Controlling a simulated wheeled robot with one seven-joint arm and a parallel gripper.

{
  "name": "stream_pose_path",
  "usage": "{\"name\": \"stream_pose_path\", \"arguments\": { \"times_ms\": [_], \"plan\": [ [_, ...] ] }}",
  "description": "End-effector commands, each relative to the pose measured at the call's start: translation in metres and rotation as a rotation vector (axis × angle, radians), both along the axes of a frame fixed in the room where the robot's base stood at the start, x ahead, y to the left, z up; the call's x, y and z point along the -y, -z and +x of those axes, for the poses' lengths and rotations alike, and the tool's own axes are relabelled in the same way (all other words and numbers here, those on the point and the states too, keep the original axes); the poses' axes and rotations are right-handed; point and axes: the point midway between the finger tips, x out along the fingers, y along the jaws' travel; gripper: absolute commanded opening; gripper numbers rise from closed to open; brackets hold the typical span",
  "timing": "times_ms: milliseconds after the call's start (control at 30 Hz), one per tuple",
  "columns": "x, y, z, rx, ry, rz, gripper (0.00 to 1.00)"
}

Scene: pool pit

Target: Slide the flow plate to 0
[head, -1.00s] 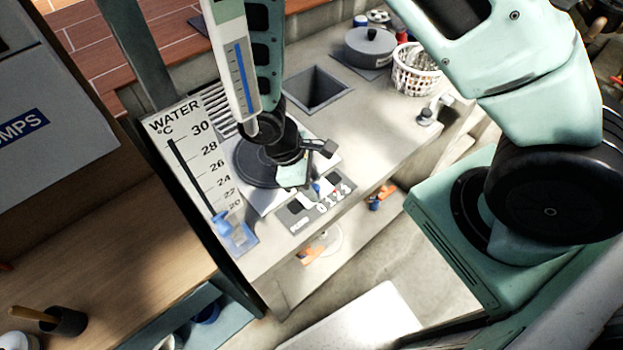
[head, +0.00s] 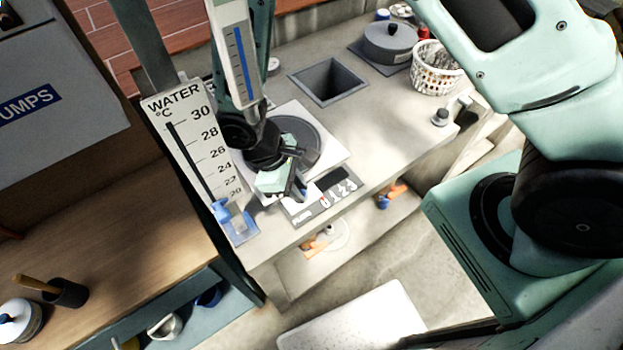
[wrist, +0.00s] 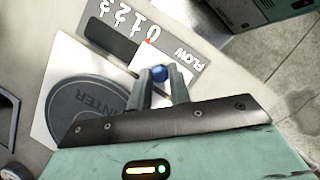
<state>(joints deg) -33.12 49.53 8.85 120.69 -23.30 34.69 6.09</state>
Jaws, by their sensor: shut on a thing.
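The flow scale (wrist: 168,45) is a grey strip marked FLOW, 0, 1, 2 and 3, with a dark slot (wrist: 112,42). It also shows in the head view (head: 327,202). The white flow plate (wrist: 143,60) sits at the 0 end of the slot. Its red pointer (wrist: 149,41) is at the 0. My gripper (wrist: 161,74) is shut on the plate's blue knob (wrist: 160,72), one finger on each side. In the head view my gripper (head: 296,190) hides the knob and most of the plate.
A round dark lid marked with lettering ending in NTER (wrist: 92,112) lies beside the scale. A water temperature board (head: 190,140) with a blue slider stands at the left. A square opening (head: 328,82), a pot (head: 390,45) and a white basket (head: 435,70) are farther back.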

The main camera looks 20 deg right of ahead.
Motion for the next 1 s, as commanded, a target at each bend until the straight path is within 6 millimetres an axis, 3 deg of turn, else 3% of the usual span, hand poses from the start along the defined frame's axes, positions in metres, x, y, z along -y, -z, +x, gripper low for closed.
{"name": "stream_pose_path", "arguments": {
  "times_ms": [233,267,333,733,1000],
  "plan": [
    [-0.006,-0.001,-0.001,0.004,-0.003,0.013,0.00],
    [-0.007,-0.001,-0.001,0.003,-0.002,0.015,0.22],
    [-0.006,-0.001,-0.001,0.003,-0.002,0.015,0.41],
    [-0.006,-0.006,0.002,0.004,0.000,0.010,0.41],
    [-0.023,-0.050,0.013,0.008,-0.001,0.015,0.41]
  ]
}}
